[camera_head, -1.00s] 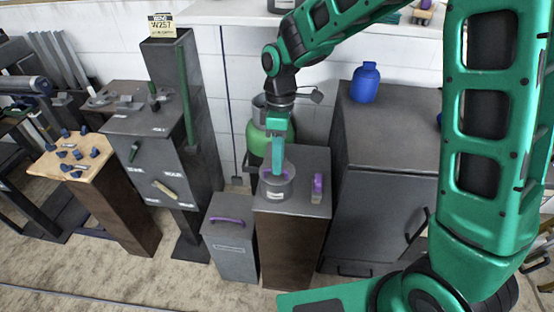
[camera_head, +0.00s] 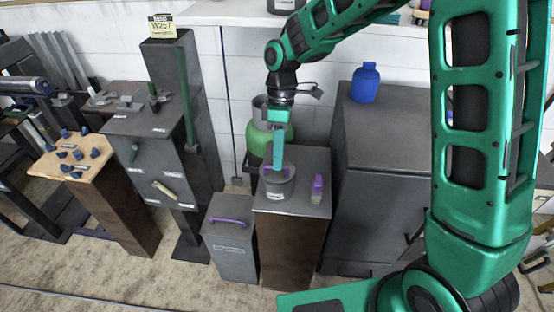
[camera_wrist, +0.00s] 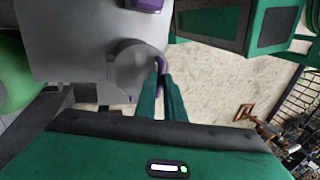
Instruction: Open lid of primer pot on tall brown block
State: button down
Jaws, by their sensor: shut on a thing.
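The primer pot (camera_head: 276,190) is a small grey round pot with a pale label, standing on the grey top of the tall brown block (camera_head: 288,248). Its lid handle is purple (camera_head: 268,173) and partly hidden by my gripper (camera_head: 278,167). In the wrist view my gripper (camera_wrist: 162,95) has its green fingers closed around the purple handle (camera_wrist: 160,66), beside the grey round pot (camera_wrist: 132,68). My fingers come down onto the pot from above. I cannot tell clearly how far the lid is tilted or raised.
A purple block-like piece (camera_head: 317,188) stands on the same top, right of the pot. A lower grey box with a purple handle (camera_head: 230,222) is at left. A green tank (camera_head: 258,140) is behind. A grey cabinet (camera_head: 385,190) bearing a blue bottle (camera_head: 365,83) is at right.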

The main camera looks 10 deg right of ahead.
jog(key=w+r, duration=0.2)
jog(key=shift+w+d, duration=0.3)
jog(key=shift+d, duration=0.2)
jog(key=c, duration=2)
grip_release()
jog(key=shift+o, duration=0.8)
jog(key=shift+w+f, duration=0.4)
jog(key=shift+w, duration=0.05)
jog(key=shift+s+r, duration=0.2)
jog(key=shift+s, duration=0.15)
